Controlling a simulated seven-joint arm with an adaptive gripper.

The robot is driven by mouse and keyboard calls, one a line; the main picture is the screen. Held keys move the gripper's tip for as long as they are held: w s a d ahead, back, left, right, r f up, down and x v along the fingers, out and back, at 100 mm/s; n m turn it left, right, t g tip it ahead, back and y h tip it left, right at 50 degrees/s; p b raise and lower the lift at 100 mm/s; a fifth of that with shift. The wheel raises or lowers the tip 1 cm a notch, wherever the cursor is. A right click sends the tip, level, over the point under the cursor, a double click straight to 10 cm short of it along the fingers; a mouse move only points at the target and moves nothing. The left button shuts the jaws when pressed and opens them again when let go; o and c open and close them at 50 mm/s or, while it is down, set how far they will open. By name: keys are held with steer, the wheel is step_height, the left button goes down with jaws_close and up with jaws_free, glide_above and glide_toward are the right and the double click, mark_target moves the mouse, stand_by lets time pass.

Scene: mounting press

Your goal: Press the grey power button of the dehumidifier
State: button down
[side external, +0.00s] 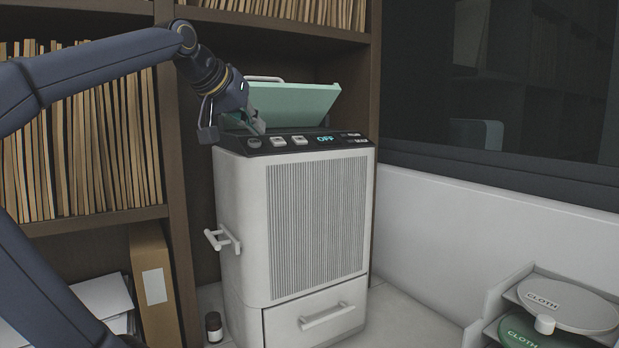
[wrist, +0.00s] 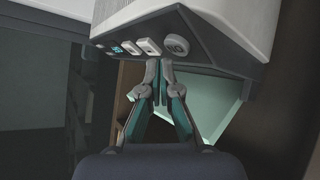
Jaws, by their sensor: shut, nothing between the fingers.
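The white dehumidifier (side external: 245,200) stands upright, with a dark control panel (side external: 345,141) along its top front edge. The panel carries a round grey control (side external: 254,142), two pale square buttons (side external: 277,141) (side external: 299,140) and a display (side external: 322,139) reading OFF. I cannot tell which control is the grey power button. In the wrist view the round control (wrist: 177,44) and the nearer square button (wrist: 148,46) lie just beyond my fingertips. My gripper (wrist: 159,88) is shut and empty. In the side view my gripper (side external: 258,128) is above the panel's left end, apparently not touching it.
A pale green lid (side external: 295,103) stands raised behind the panel. A handle (side external: 222,240) sticks out from the dehumidifier's left side, and a drawer (side external: 315,322) is at its bottom. Shelves of files (side external: 90,150) are on the left. A small bottle (side external: 214,327) stands beside the base.

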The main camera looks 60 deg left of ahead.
steer(key=shift+f, duration=0.1)
steer(key=shift+a+f, duration=0.15)
steer(key=shift+f, duration=0.1)
steer(key=shift+a+f, duration=0.15)
steer(key=shift+f, duration=0.25)
stand_by(0.8)
steer(key=shift+r, duration=0.15)
steer(key=shift+d+r, duration=0.3)
steer(key=shift+r, duration=0.3)
steer(key=shift+d+r, duration=0.35)
steer(key=shift+r, duration=0.4)
steer(key=shift+d+r, duration=0.4)
steer(key=shift+r, duration=0.4)
steer(key=shift+d+r, duration=0.35)
steer(key=shift+r, duration=0.4)
steer(key=shift+d, duration=0.1)
